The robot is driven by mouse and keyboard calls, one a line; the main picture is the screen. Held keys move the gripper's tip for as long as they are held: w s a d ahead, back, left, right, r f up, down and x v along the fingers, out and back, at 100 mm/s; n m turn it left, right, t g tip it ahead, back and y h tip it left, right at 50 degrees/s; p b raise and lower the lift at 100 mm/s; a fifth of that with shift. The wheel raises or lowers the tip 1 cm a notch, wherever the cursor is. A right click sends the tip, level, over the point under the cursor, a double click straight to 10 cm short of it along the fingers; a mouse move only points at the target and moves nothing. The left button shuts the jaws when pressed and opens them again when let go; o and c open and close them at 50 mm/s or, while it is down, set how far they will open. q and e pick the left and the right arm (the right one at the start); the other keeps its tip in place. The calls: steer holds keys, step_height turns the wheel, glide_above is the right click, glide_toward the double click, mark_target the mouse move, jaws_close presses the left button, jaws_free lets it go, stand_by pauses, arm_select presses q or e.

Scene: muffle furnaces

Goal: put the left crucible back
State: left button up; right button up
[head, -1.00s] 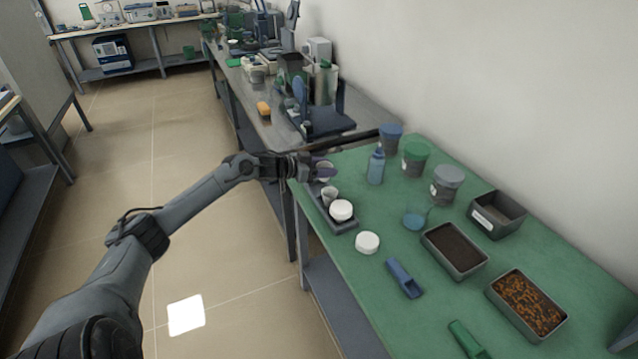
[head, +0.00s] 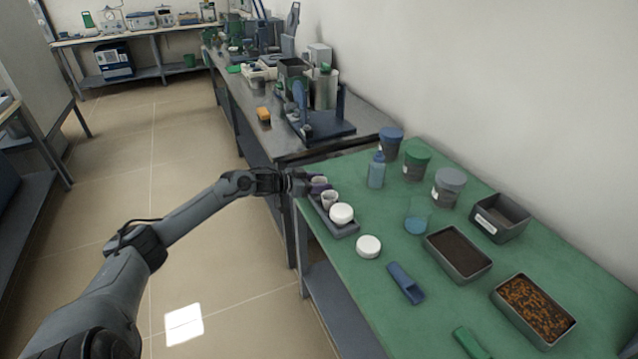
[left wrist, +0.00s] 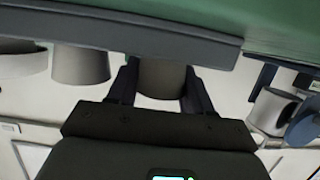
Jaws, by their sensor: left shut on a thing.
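My left gripper (head: 312,184) is shut on a small grey crucible (left wrist: 162,78) at the far left end of the dark tray (head: 344,233). In the left wrist view the two fingers stand on either side of the crucible, and the tray's edge (left wrist: 120,30) runs just beyond it. I cannot tell whether the crucible's base touches the tray. A second open crucible (head: 330,198) and a white-lidded one (head: 341,213) stand in the same tray. My right gripper is not in view.
A white lid (head: 368,246) lies on the green table beside the tray. A blue scoop (head: 406,283), a wash bottle (head: 376,170), a beaker (head: 416,218), lidded tubs (head: 447,188) and a soil tray (head: 457,254) stand to the right. A metal bench (head: 290,140) adjoins behind.

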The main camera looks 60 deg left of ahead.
arm_select(q)
steer(key=o, duration=0.8)
steer(key=shift+f, duration=0.15)
steer(key=shift+s+r, duration=0.1)
steer(key=shift+r, duration=0.1)
